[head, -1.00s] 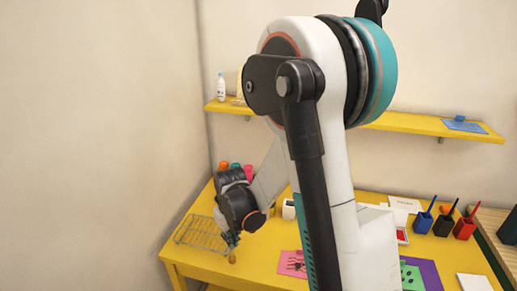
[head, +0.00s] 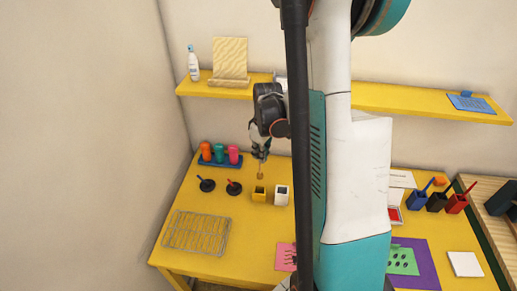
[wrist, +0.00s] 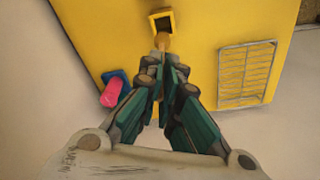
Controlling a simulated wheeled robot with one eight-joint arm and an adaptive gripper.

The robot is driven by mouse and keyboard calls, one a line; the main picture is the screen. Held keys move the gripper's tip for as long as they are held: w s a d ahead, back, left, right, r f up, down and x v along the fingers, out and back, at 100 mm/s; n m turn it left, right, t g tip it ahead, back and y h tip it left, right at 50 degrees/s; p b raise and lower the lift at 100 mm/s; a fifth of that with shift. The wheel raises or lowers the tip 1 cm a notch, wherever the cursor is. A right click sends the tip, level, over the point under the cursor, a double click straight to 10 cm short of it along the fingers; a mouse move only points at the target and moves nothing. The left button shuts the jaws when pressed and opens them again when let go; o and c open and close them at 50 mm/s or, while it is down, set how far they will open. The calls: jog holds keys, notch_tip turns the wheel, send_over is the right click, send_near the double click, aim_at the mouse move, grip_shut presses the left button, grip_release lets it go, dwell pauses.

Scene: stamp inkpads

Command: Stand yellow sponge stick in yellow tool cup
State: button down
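My gripper (head: 259,152) is shut on the yellow sponge stick (head: 260,172), which hangs down with its tan-yellow end lowest. The yellow tool cup (head: 259,196) stands on the yellow table just below the stick in the head view. In the wrist view, the fingertips (wrist: 164,66) close around the stick (wrist: 162,42), and its end overlaps the near edge of the square, dark-mouthed yellow cup (wrist: 155,17). The stick's end appears above the cup and outside it; the exact height gap is hard to tell. The gripped part is mostly hidden by the fingers.
A white cup (head: 282,196) stands right beside the yellow cup. A wire rack (head: 196,232) lies in front. The yellow shelf (head: 225,89) is above.

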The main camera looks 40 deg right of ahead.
aim_at(260, 174)
jog(key=shift+f+b, duration=4.15)
jog(key=shift+f, duration=1.4)
jog(key=c, duration=1.7)
grip_release()
jog(key=r, duration=0.8)
jog(key=s+r, duration=0.1)
jog(key=r, duration=0.3)
jog(key=shift+d, duration=0.1)
